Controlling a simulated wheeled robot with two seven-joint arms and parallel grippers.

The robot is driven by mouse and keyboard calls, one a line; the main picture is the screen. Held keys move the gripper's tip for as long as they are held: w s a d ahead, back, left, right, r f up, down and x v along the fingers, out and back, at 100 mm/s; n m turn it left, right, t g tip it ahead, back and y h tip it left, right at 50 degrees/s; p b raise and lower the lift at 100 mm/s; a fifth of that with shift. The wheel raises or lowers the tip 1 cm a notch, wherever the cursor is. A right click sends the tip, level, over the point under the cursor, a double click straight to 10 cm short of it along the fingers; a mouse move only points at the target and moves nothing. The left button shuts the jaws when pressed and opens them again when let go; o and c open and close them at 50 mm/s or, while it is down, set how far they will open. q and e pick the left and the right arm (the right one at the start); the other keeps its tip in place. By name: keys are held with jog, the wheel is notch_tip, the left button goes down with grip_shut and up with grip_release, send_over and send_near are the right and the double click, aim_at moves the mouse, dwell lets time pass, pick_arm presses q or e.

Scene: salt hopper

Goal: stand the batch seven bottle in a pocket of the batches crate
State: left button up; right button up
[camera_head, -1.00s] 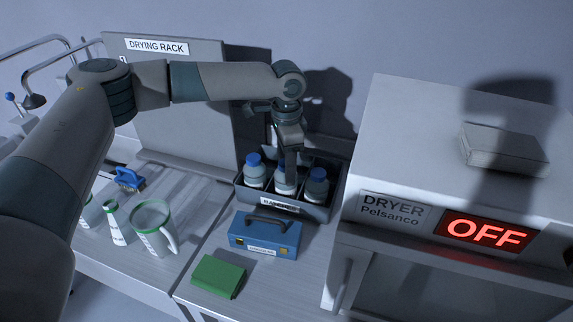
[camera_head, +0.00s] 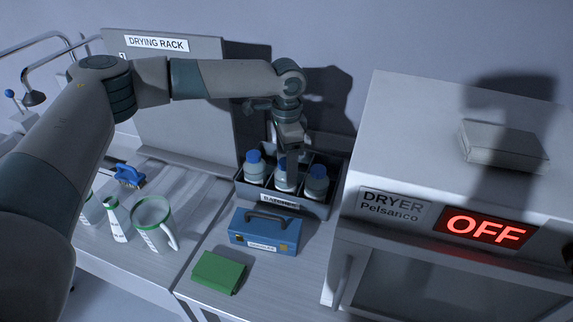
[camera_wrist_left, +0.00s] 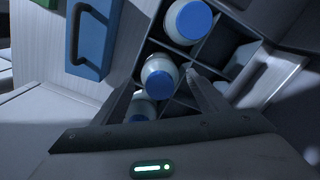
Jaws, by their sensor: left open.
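The dark batches crate (camera_head: 318,208) stands against the back wall, with a divided grid of pockets. Three white bottles with blue caps stand in its front row: left (camera_head: 255,170), middle (camera_head: 284,181) and right (camera_head: 317,183). Their labels are not readable, so I cannot tell which is batch seven. My left gripper (camera_head: 284,160) is open over the middle bottle. In the left wrist view, its fingers (camera_wrist_left: 160,80) lie on either side of that bottle's cap (camera_wrist_left: 159,88); contact is not clear. My right gripper is not in view.
A blue box with a handle (camera_head: 264,234) and a green block (camera_head: 218,272) lie in front of the crate. The dryer (camera_head: 395,207), reading OFF, is close on the right. The drying rack (camera_head: 180,100), a brush (camera_head: 128,176) and a green-rimmed jug (camera_head: 152,228) are left.

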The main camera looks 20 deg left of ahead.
pick_arm(q)
notch_tip(320, 180, up, 12)
jog(key=b, duration=0.3)
